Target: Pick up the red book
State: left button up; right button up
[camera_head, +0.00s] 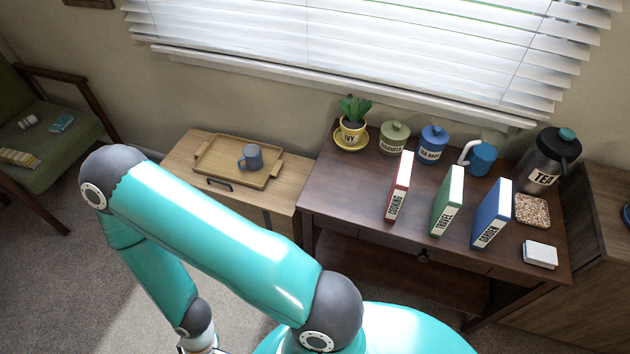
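The red book (406,176) stands upright on the dark wooden desk (345,200), with its spine label, which seems to read COOKING, facing me. It is the leftmost of three upright books, with a gap between it and the green one. My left arm crosses the lower left of the view and bends down at the elbow, away from the desk. Its wrist runs out at the bottom edge, so the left gripper is not seen. My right arm and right gripper are not in view.
Right of the red book stand a green book (447,203) and a blue book (492,214). Behind are a potted plant (352,124), a green canister (394,138), a blue canister (432,145) and a watering can (481,158). The desk's front left is clear.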

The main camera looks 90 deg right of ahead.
aim_at(400, 184)
jog(key=i, duration=1.05)
jog(key=z, duration=3)
jog(key=i, duration=0.55)
jog(key=u, duration=0.1)
jog(key=k, duration=0.5)
jog(key=z, duration=0.2)
jog(key=i, duration=0.4)
jog(key=z, duration=0.05)
